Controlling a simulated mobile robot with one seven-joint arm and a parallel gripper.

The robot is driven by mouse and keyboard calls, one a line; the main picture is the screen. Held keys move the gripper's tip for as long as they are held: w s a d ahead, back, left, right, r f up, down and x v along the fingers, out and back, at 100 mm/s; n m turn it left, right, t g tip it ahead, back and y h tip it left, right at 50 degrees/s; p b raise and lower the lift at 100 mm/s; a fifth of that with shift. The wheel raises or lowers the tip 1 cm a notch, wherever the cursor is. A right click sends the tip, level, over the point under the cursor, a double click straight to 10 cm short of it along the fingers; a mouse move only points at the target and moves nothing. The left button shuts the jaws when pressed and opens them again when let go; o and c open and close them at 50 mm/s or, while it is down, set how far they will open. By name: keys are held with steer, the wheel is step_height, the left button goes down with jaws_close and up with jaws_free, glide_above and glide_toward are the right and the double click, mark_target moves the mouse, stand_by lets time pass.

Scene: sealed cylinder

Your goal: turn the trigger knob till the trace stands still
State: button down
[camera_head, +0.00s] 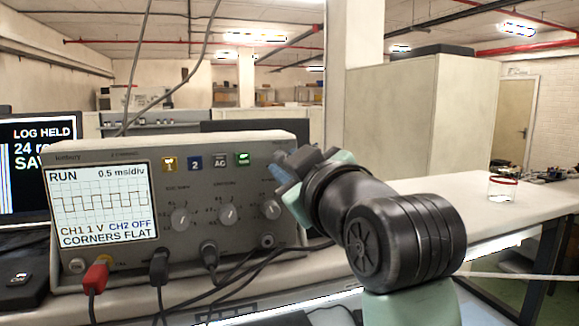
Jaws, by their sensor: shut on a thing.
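The oscilloscope (110,158) stands on the bench at left, its front panel facing me. Its screen (102,203) reads RUN, 0.5 ms/div, CH1 1 V, CH2 OFF and CORNERS FLAT. A square-wave trace (100,201) crosses the grid; one frame cannot show whether it drifts. My gripper (284,172) is at the panel's upper right, shut on what appears to be the trigger knob, which its fingers hide. Three grey knobs sit lower on the panel: left (181,218), middle (227,214) and right (271,209), the last just below my fingers.
A red plug (96,275) and black plugs (159,265) sit in the panel's lower edge, with cables trailing forward. A lit green button (242,159) is left of my gripper. A red-rimmed glass jar (502,188) stands far right; the white bench (440,203) between is mostly clear.

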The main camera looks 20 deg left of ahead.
steer(key=c, duration=0.6)
jaws_free()
steer(key=b+v, duration=0.3)
steer(key=v, duration=1)
steer(key=shift+b, duration=0.4)
